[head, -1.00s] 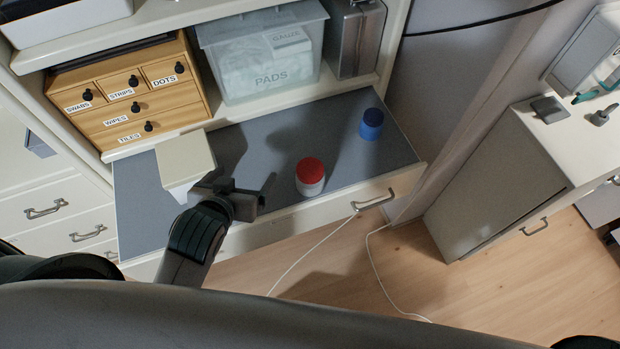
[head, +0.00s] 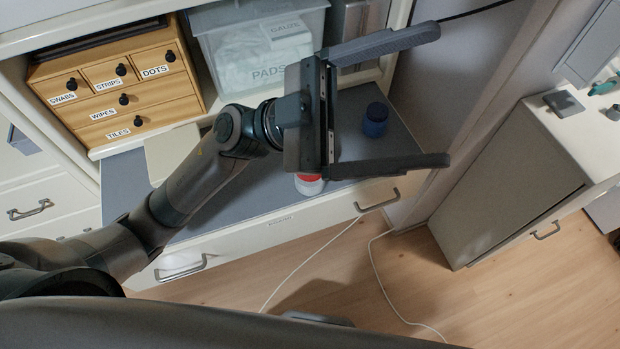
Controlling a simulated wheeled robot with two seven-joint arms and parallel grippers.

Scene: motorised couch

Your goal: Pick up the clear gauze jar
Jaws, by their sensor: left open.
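A jar with a red lid and a pale body (head: 309,187) stands on the grey counter, mostly hidden behind my left gripper. A blue jar (head: 375,119) stands farther back and to the right; in the picture it lies between my gripper's fingers. I cannot tell for sure which jar is the clear gauze one. My left gripper (head: 437,98) is open and empty, its fingers pointing right. It appears above the counter and touches neither jar visibly. My right gripper is not in view.
A wooden drawer box (head: 125,92) and a clear bin labelled PADS (head: 235,60) stand on the shelf behind. A cream box (head: 172,152) is partly behind my left arm. The grey counter (head: 240,190) has a drawer front below. A cabinet (head: 510,185) stands right.

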